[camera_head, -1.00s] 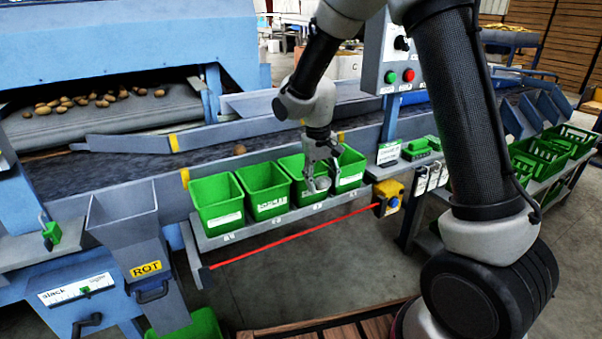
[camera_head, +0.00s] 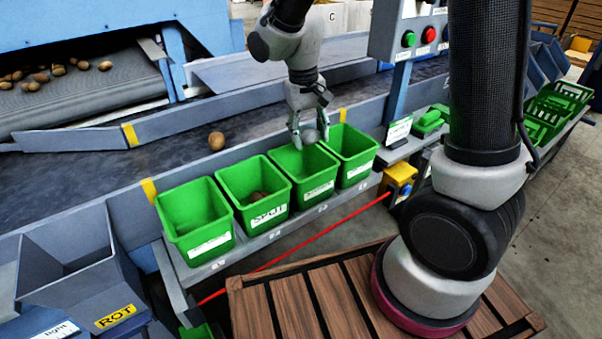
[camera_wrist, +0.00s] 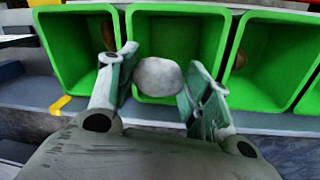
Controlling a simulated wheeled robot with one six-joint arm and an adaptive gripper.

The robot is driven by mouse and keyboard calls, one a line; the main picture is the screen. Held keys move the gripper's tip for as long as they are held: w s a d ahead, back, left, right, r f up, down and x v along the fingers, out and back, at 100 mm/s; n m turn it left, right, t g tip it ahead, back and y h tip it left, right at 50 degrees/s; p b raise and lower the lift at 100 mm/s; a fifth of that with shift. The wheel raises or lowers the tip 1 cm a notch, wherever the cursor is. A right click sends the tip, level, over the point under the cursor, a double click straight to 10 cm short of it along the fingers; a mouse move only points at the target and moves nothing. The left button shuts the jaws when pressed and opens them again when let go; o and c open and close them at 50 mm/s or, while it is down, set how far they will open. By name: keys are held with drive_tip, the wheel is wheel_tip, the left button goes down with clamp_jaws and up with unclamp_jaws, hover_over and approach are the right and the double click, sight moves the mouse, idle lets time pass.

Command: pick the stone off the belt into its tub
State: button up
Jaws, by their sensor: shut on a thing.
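My gripper (camera_head: 309,134) is shut on a grey, rounded stone (camera_head: 309,136). It holds the stone over the third green tub (camera_head: 318,186) from the left in the head view. In the wrist view the stone (camera_wrist: 158,77) sits between the two fingers, in front of the middle tub (camera_wrist: 180,28). The dark belt (camera_head: 75,185) runs behind the row of tubs. The labels on the tubs are too small to read surely.
Other green tubs stand alongside: one at the left (camera_head: 193,216), one with brown potatoes inside (camera_head: 242,182), and one at the right (camera_head: 364,149). A brown potato (camera_head: 216,141) lies on the belt. A grey ROT chute (camera_head: 75,285) stands at lower left.

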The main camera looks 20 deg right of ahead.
wheel_tip(320, 180, down, 5)
idle(0.4)
drive_tip(key=o, duration=1.1)
drive_tip(key=shift+o, duration=0.2)
drive_tip(key=shift+r, duration=0.1)
drive_tip(key=r, duration=0.4)
drive_tip(key=a+r, duration=0.1)
drive_tip(key=r, duration=0.6)
drive_tip(key=shift+a+r, duration=0.15)
drive_tip(key=shift+r, duration=0.25)
